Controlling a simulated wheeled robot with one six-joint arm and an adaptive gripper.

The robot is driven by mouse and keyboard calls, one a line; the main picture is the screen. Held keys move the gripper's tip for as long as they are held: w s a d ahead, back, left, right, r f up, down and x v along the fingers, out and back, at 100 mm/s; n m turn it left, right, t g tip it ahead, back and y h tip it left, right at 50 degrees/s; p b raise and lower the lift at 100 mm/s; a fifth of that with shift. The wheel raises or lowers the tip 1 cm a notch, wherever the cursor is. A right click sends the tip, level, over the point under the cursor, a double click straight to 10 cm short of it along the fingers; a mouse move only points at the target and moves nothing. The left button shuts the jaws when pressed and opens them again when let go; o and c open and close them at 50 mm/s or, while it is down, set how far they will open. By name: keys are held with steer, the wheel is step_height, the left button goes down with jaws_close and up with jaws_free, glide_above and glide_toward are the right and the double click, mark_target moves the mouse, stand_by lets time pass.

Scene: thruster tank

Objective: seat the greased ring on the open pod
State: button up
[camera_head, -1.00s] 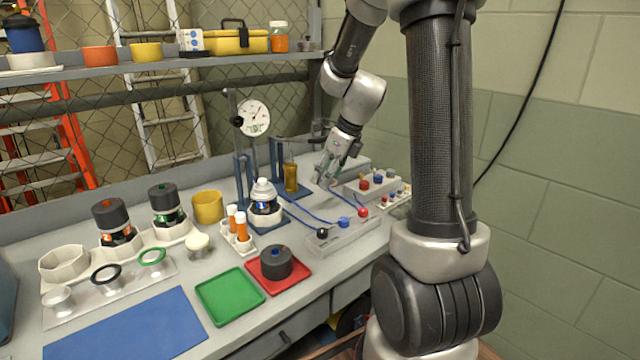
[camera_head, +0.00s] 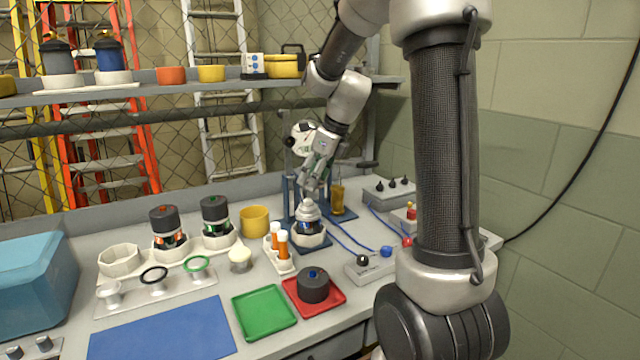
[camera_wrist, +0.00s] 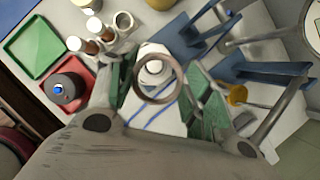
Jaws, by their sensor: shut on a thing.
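The open pod (camera_head: 309,234), with a white stepped top and a dark, blue-marked band, stands upright in a holder on the bench. My gripper (camera_head: 311,186) is just above it, pointing down. In the wrist view my gripper (camera_wrist: 162,92) is shut on a brownish-grey ring (camera_wrist: 157,97), held between green finger pads. The pod's white top (camera_wrist: 154,66) shows behind and through the ring, slightly off its centre. I cannot tell whether they touch. Grease on the ring cannot be made out. A dark cap with a blue button (camera_head: 314,285) lies on the red tray (camera_head: 335,304).
Blue uprights (camera_wrist: 222,72) stand close beside the pod. An orange-and-white vial rack (camera_head: 287,267) is at its left, an amber jar (camera_head: 337,200) at its right. A black ring (camera_head: 153,273) and green ring (camera_head: 197,263) sit on stands. The blue mat (camera_head: 165,328) is clear.

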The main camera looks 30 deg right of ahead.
mark_target(307, 200)
steer(key=shift+w+a+r, duration=0.2)
steer(key=shift+w+a, duration=0.3)
steer(key=shift+a, duration=0.1)
steer(key=shift+f, duration=1.9)
steer(key=shift+f, duration=1.4)
steer(key=o, duration=0.8)
steer(key=shift+c, duration=0.2)
steer(key=v, duration=1.2)
